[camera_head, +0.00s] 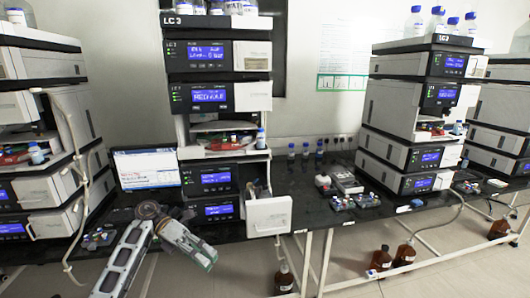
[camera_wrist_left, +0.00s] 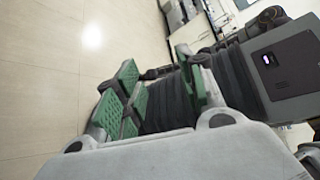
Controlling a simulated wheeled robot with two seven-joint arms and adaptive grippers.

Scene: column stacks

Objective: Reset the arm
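My left arm comes in from the bottom left of the head view and bends in front of the bench. The left gripper (camera_head: 203,254) is at its end, low in front of the middle stack, and looks empty. In the left wrist view, the left gripper (camera_wrist_left: 163,85) shows green-padded fingers standing apart, with a dark ribbed part seen behind the gap.
The middle LC 3 column stack (camera_head: 218,75) has a white-fronted drawer (camera_head: 268,216) pulled out at its lower right. A laptop (camera_head: 147,169) is left of it. The dark bench (camera_head: 310,205) carries more stacks and small bottles. Brown bottles (camera_head: 381,260) stand on the floor (camera_head: 335,275).

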